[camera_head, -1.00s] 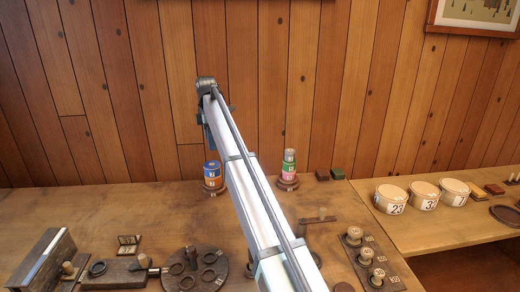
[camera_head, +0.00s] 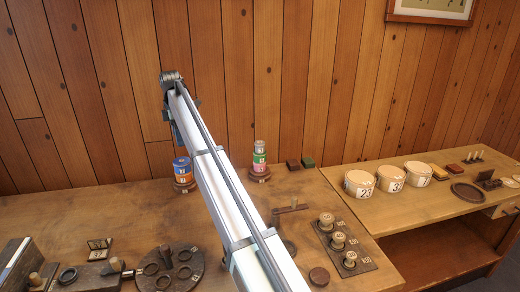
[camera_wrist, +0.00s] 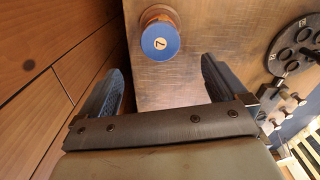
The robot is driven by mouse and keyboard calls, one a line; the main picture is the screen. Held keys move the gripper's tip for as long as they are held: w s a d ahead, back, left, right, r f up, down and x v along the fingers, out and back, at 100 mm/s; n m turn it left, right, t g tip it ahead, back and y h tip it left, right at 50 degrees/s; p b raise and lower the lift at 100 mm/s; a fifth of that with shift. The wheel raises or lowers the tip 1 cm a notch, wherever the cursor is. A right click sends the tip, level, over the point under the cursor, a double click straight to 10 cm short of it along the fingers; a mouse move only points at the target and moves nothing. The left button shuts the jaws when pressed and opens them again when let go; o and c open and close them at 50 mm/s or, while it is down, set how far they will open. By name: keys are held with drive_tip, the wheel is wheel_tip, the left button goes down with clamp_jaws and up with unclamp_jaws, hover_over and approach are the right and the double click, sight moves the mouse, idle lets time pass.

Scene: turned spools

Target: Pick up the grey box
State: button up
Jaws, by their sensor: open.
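I cannot make out a clearly grey box in either view. A blue-topped spool marked 7 (camera_wrist: 160,42) stands beyond the fingertips. In the head view my arm hides part of the table.
A blue and orange spool stack (camera_head: 183,172) and a green and pink stack (camera_head: 259,160) stand near the wooden wall. Three white tubs (camera_head: 390,179) stand on the right-hand table. A dark round plate with rings (camera_head: 170,268) and a rack of knobs (camera_head: 340,240) lie nearer.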

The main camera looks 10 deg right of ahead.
drive_tip(key=c, duration=0.4)
drive_tip(key=m+t+y, duration=0.3)
drive_tip(key=m+t, duration=0.1)
drive_tip(key=m, duration=1)
approach(260, 143)
drive_tip(key=shift+h, duration=0.3)
drive_tip(key=x, duration=0.5)
drive_tip(key=shift+a+f, duration=0.1)
drive_tip(key=shift+f, duration=0.15)
drive_tip(key=shift+w+x, duration=0.15)
drive_tip(key=shift+x, duration=1.15)
drive_tip(key=shift+w+x, duration=0.1)
drive_tip(key=shift+x, duration=1.15)
